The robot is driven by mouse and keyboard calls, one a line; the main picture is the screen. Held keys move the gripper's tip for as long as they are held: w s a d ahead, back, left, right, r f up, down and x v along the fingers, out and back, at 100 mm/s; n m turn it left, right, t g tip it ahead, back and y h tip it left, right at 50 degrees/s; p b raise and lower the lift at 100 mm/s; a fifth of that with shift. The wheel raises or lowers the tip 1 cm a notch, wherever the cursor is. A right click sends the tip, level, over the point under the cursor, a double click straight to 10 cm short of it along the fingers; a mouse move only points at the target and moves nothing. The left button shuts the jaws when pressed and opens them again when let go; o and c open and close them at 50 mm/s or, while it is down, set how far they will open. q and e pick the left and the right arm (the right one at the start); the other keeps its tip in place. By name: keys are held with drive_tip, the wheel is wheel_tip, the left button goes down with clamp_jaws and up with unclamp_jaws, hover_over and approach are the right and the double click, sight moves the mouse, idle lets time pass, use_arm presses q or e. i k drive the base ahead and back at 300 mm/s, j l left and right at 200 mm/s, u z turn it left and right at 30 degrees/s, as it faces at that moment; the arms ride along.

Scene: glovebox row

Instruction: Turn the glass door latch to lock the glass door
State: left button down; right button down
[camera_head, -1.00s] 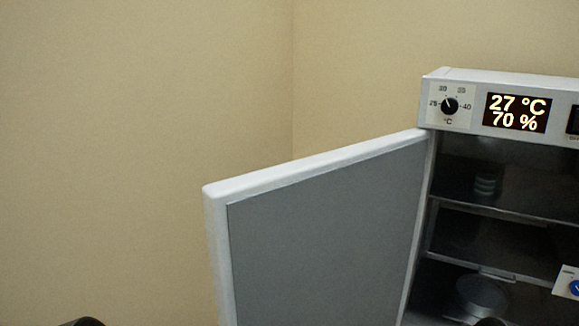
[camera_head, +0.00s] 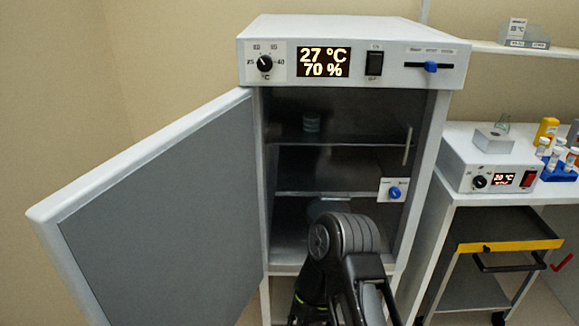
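The glass door latch (camera_head: 394,193) is a blue knob on a small white plate with lettering too small to read. It sits at the right edge of the incubator opening, below a slim vertical handle (camera_head: 407,146). The clear glass door (camera_head: 345,165) itself is hard to make out and appears to cover the opening. A black arm of mine, probably the right, rises from the bottom middle, with its rounded joint below and left of the latch and apart from it in the picture. No gripper fingertips can be seen, and my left arm is out of view.
The grey outer door (camera_head: 165,215) stands swung open to the left. The incubator's top panel (camera_head: 270,44) has a dial, a display reading 27 °C and 70 %, a switch and a blue slider. At right stand a bench device (camera_head: 490,165), vials and a cart (camera_head: 500,240).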

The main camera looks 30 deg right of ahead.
sight(394, 193)
drive_tip(key=k+j+z, duration=0.1)
drive_tip(key=z, duration=0.3)
drive_tip(key=k+j+z, duration=0.1)
drive_tip(key=z, duration=0.35)
drive_tip(key=k+j+z, duration=0.1)
drive_tip(key=z, duration=0.3)
drive_tip(key=i+z, duration=0.45)
drive_tip(key=k+l, duration=0.05)
drive_tip(key=k, duration=0.05)
